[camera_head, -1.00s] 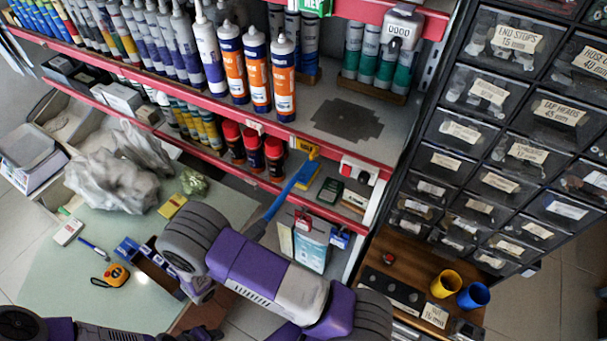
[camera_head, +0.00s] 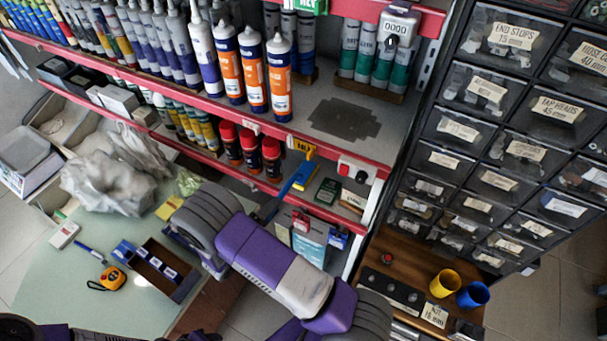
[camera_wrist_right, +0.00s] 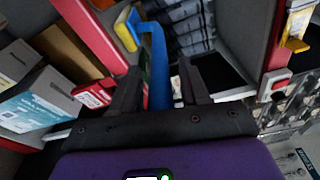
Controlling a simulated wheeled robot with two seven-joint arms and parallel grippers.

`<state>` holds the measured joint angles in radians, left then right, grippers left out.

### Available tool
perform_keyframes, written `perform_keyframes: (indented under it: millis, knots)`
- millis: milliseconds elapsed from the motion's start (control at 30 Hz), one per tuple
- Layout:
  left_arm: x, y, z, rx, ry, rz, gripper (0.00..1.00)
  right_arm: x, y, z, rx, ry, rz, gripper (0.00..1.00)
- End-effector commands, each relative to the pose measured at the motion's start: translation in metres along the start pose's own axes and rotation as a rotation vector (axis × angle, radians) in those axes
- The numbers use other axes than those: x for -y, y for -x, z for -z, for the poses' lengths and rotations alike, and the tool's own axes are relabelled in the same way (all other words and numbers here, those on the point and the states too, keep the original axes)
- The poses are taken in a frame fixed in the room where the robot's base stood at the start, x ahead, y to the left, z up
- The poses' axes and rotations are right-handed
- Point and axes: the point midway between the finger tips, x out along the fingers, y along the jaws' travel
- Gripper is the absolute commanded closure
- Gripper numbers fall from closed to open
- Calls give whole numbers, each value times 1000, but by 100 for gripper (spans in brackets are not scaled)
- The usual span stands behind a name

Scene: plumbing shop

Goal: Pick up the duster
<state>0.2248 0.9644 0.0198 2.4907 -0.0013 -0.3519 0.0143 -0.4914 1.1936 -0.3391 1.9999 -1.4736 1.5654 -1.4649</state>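The duster has a long blue handle (camera_head: 290,186) and a yellow part (camera_head: 302,146) at its upper end. It stands out at a slant in front of the lower red shelf edge. In the right wrist view the blue handle (camera_wrist_right: 158,62) runs down between the two dark fingers of my right gripper (camera_wrist_right: 158,82). These fingers are apart, with visible space beside the handle. In the head view my right arm hides most of this gripper. My left gripper (camera_head: 200,335) shows only as a dark bit at the bottom edge.
Red-edged shelves (camera_head: 225,165) hold tubes and red-capped cans (camera_head: 250,151) close by. Hanging packets (camera_head: 308,246) are right of my right gripper. A drawer cabinet (camera_head: 465,130) stands right. A glass table (camera_head: 60,285) at left holds a tape measure (camera_head: 108,279) and an open box (camera_head: 163,268).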

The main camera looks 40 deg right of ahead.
Motion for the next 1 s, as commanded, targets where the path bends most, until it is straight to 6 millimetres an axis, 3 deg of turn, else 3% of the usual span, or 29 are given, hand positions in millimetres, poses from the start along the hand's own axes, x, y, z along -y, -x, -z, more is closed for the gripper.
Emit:
perform_keyframes:
  millis: [33,267,300,767,1000]
  knots:
    - [0,0,0,0,0,0,57,0,0,0,0,0,0,63]
    - [0,0,0,0,0,0,57,0,0,0,0,0,0,98]
    - [0,0,0,0,0,0,57,0,0,0,0,0,0,100]
    - [-1,2,0,0,0,0,57,5,0,-1,0,-2,2,100]
    - [-5,14,-1,0,0,0,57,49,2,-10,0,-6,1,100]
